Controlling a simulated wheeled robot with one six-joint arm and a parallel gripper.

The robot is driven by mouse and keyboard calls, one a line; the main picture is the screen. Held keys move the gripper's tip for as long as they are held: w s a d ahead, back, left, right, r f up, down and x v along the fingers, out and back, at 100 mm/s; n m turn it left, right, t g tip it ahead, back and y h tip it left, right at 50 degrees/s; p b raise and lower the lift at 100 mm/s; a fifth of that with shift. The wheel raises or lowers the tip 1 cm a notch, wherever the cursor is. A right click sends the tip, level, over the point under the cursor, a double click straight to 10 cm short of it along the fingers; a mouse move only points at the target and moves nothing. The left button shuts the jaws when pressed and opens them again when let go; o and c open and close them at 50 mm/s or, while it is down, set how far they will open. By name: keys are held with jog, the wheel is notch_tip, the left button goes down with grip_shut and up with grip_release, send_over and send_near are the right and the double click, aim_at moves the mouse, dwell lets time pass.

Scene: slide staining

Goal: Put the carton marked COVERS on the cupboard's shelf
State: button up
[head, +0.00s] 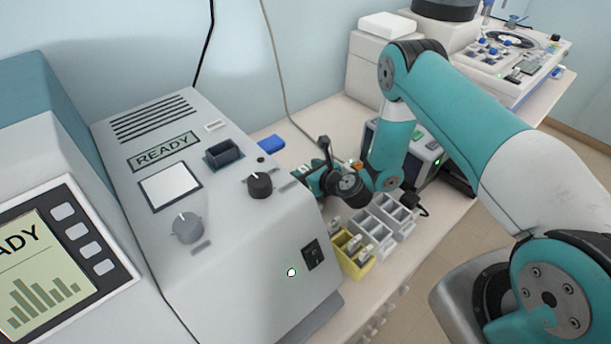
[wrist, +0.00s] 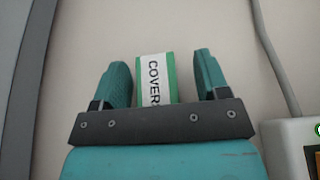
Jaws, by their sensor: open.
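The carton marked COVERS (wrist: 154,78), white with green edges, stands out between the two teal fingers in the wrist view. Its lower part is hidden behind the gripper's dark crossbar. My gripper (wrist: 163,78) is open, with one finger on each side of the carton and a gap showing on the right; the left finger is close to it. In the head view my gripper (head: 312,180) is low over the bench behind the grey machine, and the carton cannot be made out clearly there. The cupboard and its shelf cannot be identified in either view.
A large grey machine (head: 230,215) marked READY stands left of my gripper. A yellow rack (head: 358,268) and grey racks (head: 398,230) stand in front of it. A blue block (head: 271,143) lies behind. A cable (wrist: 272,55) runs right of the carton.

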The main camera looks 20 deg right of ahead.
jog(key=shift+a, duration=0.2)
jog(key=c, duration=1.1)
jog(key=shift+r, duration=0.1)
